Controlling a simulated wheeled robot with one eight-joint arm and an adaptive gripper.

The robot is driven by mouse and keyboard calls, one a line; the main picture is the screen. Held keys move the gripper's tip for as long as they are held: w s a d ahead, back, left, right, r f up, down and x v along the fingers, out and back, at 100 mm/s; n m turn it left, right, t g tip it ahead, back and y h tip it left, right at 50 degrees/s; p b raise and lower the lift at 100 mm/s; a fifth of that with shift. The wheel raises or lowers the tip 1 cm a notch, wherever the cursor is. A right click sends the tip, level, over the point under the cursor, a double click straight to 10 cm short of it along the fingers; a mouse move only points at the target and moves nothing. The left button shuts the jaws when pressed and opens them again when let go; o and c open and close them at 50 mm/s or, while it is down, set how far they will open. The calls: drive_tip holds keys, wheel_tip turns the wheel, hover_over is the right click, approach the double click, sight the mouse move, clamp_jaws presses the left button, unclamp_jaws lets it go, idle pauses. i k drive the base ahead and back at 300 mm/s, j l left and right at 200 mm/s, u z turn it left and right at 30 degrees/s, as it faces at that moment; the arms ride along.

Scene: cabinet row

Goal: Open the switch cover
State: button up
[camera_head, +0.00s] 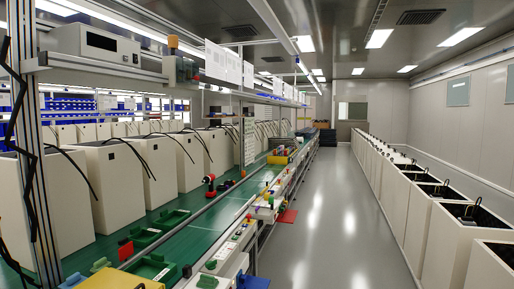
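I cannot make out a switch cover for certain in the head view. A row of white cabinets (463,235) with open dark tops stands along the right wall. Another row of white cabinets (111,184) with black cables stands behind the workbench on the left. Small coloured parts, red, yellow and green, lie along the bench edge, too small to tell in detail. My gripper is not in view.
A long green workbench (196,236) runs away on the left, with green trays (152,266) and a red and black tool (209,184) on it. A metal frame with lamps stands above it. The grey aisle floor (322,225) between bench and right cabinets is clear.

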sight(195, 78)
drive_tip(key=i+l+u, duration=0.2)
drive_tip(key=i+u, duration=0.25)
drive_tip(key=i+l+u, duration=0.45)
drive_tip(key=j, duration=0.1)
